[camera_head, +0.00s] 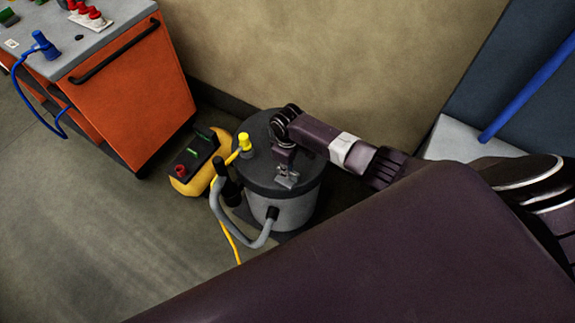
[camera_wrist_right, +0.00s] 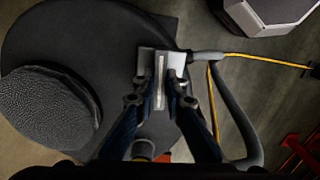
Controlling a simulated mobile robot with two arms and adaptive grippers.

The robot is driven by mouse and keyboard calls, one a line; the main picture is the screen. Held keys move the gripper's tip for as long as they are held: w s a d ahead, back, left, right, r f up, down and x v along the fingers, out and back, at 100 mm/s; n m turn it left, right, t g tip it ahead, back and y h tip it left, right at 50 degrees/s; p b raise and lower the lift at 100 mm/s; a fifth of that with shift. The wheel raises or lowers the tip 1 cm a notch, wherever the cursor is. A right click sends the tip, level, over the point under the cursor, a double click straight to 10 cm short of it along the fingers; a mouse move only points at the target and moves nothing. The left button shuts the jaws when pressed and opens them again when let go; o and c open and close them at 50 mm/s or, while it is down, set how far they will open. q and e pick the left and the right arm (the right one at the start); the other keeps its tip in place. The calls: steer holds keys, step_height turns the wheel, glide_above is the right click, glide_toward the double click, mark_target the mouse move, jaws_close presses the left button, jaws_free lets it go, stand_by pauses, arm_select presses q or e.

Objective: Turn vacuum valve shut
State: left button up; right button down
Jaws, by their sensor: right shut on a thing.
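A grey vacuum pot (camera_head: 290,211) with a dark round lid (camera_head: 262,160) stands on the floor, and the lid also fills the left of the right wrist view (camera_wrist_right: 85,40). My right gripper (camera_head: 287,181) points down at the lid's near right side. In the right wrist view, my right gripper (camera_wrist_right: 161,72) is shut on a narrow pale piece (camera_wrist_right: 160,80), which appears to be the vacuum valve's handle. The fingers hide most of the valve, so its turn angle cannot be read. My left gripper is in neither view.
A yellow and black pump unit (camera_head: 197,165) stands left of the pot. A grey hose (camera_head: 232,225) loops in front, near a yellow cable (camera_head: 229,242). An orange cabinet (camera_head: 140,90) stands at left; the wall is close behind.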

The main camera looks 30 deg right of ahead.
steer(key=shift+m, duration=0.6)
steer(key=shift+w, duration=0.1)
steer(key=c, duration=2)
jaws_free()
steer(key=shift+r, duration=0.15)
step_height(320, 180, up, 12)
steer(key=shift+f, duration=0.1)
